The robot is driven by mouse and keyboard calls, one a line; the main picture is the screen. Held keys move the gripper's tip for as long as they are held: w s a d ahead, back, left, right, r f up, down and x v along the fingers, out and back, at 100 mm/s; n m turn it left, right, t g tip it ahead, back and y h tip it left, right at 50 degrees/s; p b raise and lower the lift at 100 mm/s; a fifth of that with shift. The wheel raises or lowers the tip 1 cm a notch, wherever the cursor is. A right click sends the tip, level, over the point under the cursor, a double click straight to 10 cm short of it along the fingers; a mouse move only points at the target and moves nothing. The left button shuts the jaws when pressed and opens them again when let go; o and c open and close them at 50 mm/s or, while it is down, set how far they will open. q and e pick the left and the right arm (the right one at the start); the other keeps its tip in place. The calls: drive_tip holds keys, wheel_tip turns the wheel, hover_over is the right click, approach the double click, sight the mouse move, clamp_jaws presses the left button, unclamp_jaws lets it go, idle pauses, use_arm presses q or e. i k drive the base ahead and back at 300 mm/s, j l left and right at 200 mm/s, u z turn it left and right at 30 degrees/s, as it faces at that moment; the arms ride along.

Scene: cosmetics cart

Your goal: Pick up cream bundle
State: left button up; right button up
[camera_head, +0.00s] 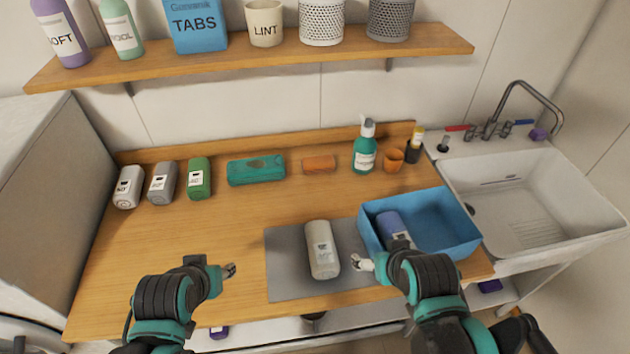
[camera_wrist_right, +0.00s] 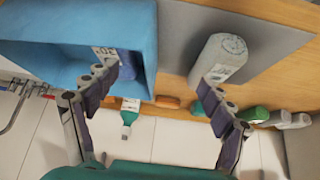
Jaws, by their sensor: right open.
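The cream bundle (camera_head: 322,249), a rolled cylinder with a white label, lies on the grey mat (camera_head: 285,278) in the head view.
A blue bin (camera_head: 450,248) holding a blue bundle (camera_head: 392,226) stands right of the mat. Grey and green bundles, a teal pack (camera_head: 256,170), an orange block (camera_head: 319,164) and a teal pump bottle (camera_head: 364,152) line the back.

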sight(322, 249)
drive_tip(key=z, duration=1.65)
drive_tip(key=u, duration=1.4)
drive_tip(key=j+z, duration=0.35)
drive_tip(key=j, duration=0.55)
drive_tip(key=k, duration=0.05)
